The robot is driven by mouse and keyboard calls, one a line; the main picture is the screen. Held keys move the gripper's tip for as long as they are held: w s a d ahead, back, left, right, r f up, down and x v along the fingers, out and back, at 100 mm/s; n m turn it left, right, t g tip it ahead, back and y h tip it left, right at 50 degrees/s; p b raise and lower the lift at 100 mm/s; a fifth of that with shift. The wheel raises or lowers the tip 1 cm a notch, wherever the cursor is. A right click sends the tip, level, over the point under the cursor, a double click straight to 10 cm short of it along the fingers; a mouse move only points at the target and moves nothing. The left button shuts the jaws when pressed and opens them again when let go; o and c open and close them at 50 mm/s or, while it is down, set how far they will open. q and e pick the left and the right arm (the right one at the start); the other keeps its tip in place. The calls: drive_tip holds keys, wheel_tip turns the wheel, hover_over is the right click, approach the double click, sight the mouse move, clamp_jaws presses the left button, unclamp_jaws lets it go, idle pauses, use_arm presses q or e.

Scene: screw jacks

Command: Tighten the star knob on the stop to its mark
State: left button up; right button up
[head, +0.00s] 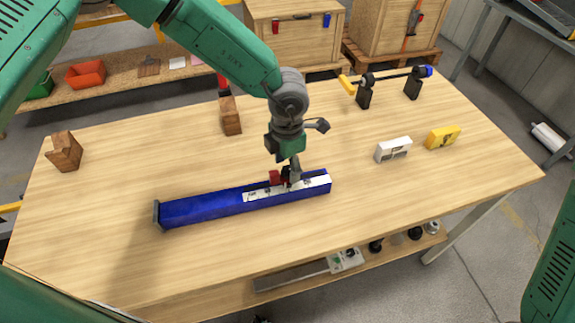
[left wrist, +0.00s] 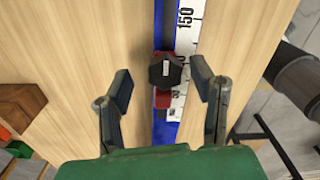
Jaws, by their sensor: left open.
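A blue rail (head: 210,206) with a white printed scale (head: 318,181) lies on the wooden table. A red stop (head: 275,177) sits on the rail, and it also shows in the left wrist view (left wrist: 163,99). A dark star knob (left wrist: 165,74) with a pale line tops the stop. My left gripper (head: 289,172) is directly over the stop, pointing down. In the left wrist view its open fingers (left wrist: 161,72) stand on either side of the knob, apart from it. The mark on the stop cannot be told clearly. My right gripper is out of view.
Wooden blocks stand at the table's left (head: 64,152) and back (head: 231,116). A white device (head: 393,150) and a yellow one (head: 443,137) lie to the right. A bar on black stands (head: 364,92) is at the back right. The table front is clear.

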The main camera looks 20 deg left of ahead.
use_arm(q)
drive_tip(key=shift+d+f, duration=0.1)
drive_tip(key=shift+f, duration=0.2)
drive_tip(key=shift+d, duration=0.45)
drive_tip(key=c, duration=1.1)
drive_tip(key=shift+a, duration=0.2)
drive_tip(key=shift+c, duration=0.2)
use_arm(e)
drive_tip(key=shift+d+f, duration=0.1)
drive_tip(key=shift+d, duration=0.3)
